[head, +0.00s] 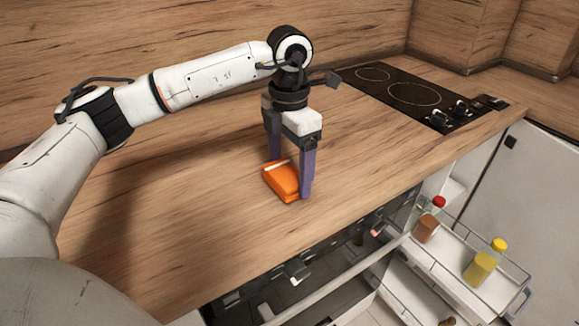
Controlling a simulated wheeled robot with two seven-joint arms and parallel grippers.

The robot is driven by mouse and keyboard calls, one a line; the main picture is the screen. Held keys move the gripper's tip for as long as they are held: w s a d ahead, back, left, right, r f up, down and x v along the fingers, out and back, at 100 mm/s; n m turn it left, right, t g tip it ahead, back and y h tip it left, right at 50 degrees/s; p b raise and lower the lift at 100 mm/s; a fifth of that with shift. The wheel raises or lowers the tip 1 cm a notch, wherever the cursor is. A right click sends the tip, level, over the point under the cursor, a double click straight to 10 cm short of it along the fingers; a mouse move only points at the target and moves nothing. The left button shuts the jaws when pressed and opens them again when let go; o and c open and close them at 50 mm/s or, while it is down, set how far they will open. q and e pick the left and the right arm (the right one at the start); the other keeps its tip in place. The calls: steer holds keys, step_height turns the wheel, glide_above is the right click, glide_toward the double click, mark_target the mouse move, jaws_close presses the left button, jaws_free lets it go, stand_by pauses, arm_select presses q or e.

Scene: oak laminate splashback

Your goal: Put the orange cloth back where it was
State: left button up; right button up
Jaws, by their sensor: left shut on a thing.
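The orange cloth (281,183) is a small folded bundle with a pale stripe near its top edge. It is at the wooden countertop (160,215), near the middle of the head view. My left gripper (290,178) points down over it and is shut on the cloth, one finger on its far left side and one on its right. Part of the cloth is hidden behind the right finger. I cannot tell whether the cloth rests on the counter or is just above it. My right gripper is not in view.
A black hob (400,92) with knobs lies at the back right. Below the counter's front edge, a pull-out rack (450,262) stands open with a brown jar (426,229) and a yellow bottle (479,268). An oven front with a handle (345,272) is below. The left counter is clear.

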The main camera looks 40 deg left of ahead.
mark_target(290, 171)
arm_select(q)
steer(key=o, duration=0.9)
steer(key=shift+f, duration=0.1)
step_height(290, 171, up, 12)
steer(key=shift+r, duration=0.2)
